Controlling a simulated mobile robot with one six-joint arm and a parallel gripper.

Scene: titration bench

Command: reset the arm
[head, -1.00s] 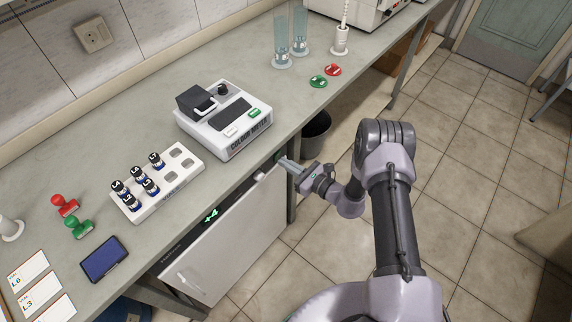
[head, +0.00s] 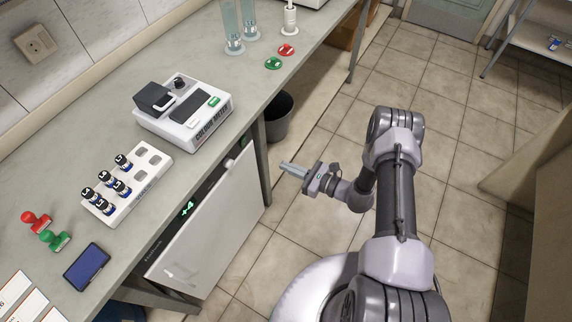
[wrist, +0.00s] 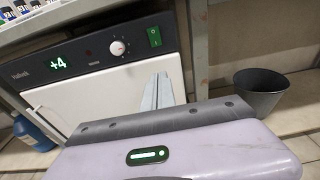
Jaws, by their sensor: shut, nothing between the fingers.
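My gripper (head: 289,168) is shut and empty in the head view. It points left toward the bench and hangs over the floor, apart from the bench edge and from the small fridge under it. My arm is bent, with its elbow raised at the right. In the wrist view the closed fingers (wrist: 157,92) show in front of the white door of the fridge (wrist: 95,98), whose display reads +4. The fridge also shows in the head view (head: 215,225).
The bench (head: 185,185) carries a colour meter (head: 190,115), a vial rack (head: 150,165) with several vials, red (head: 37,222) and green (head: 56,240) stamps and a blue pad (head: 87,267). A dark bin (head: 276,118) stands beside the fridge. Open floor lies right of the arm.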

